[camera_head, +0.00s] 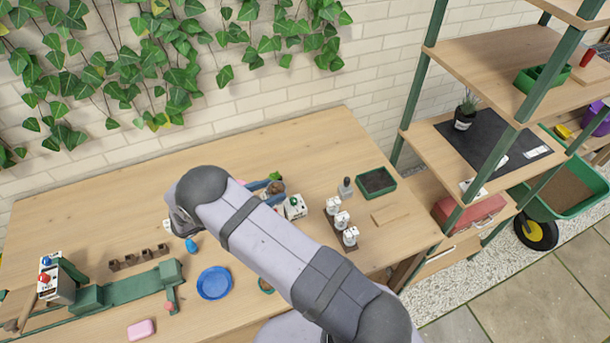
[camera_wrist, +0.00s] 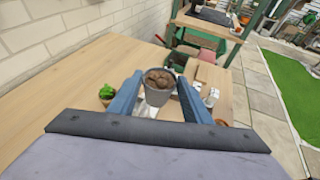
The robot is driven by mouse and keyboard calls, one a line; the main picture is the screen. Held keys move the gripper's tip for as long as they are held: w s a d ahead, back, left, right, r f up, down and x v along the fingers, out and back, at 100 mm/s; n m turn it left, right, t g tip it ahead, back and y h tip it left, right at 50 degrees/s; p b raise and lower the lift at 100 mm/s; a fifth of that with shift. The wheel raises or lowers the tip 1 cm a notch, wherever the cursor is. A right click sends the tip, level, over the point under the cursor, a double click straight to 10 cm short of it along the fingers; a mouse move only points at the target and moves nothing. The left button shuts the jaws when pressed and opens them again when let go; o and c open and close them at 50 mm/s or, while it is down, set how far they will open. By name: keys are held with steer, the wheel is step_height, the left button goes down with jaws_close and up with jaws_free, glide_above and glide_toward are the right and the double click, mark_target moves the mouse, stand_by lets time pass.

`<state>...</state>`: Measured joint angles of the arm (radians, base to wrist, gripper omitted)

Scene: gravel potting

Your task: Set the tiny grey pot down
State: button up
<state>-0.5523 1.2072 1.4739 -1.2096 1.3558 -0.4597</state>
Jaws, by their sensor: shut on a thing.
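The tiny grey pot (camera_wrist: 157,95) is filled with brown gravel (camera_wrist: 160,78) and sits between the two blue fingers of my gripper (camera_wrist: 159,97) in the wrist view. My gripper is shut on it and the pot looks upright. In the head view my gripper (camera_head: 272,192) shows past my arm, with the pot's brown top (camera_head: 276,187) between its fingers. My arm hides part of the table below. I cannot tell whether the pot's base touches the wooden table (camera_head: 120,215).
A small green plant (camera_wrist: 106,92) stands left of the pot. A white box (camera_head: 296,207), several white bottles (camera_head: 342,220) and a green tray (camera_head: 376,182) lie to the right. A blue saucer (camera_head: 214,283) is in front. The table's back left is clear.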

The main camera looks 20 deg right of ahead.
steer(key=w+b, duration=0.1)
steer(key=w, duration=0.1)
steer(key=w+n+t+b, duration=0.1)
steer(key=w+b, duration=0.1)
steer(key=w+t+y+b, duration=0.1)
steer(key=w+b, duration=0.1)
steer(key=shift+w+f+n, duration=0.1)
steer(key=shift+f+n, duration=0.2)
steer(key=shift+n, duration=0.1)
steer(key=w+d+f+n+t+y+b, duration=0.3)
steer(key=d+b, duration=0.5)
steer(key=b, duration=0.9)
steer(key=w+d+f+n+t+y+b, duration=0.3)
steer(key=d+b, duration=0.6)
steer(key=b, duration=0.9)
steer(key=w+n+y, duration=0.1)
steer(key=w+n, duration=0.1)
steer(key=shift+w+f+b, duration=0.2)
steer(key=shift+w+b, duration=0.1)
steer(key=shift+b, duration=0.05)
steer(key=shift+d+f+b, duration=0.1)
steer(key=shift+f+b, duration=1.6)
steer(key=shift+f, duration=3.35)
steer(key=shift+t, duration=0.3)
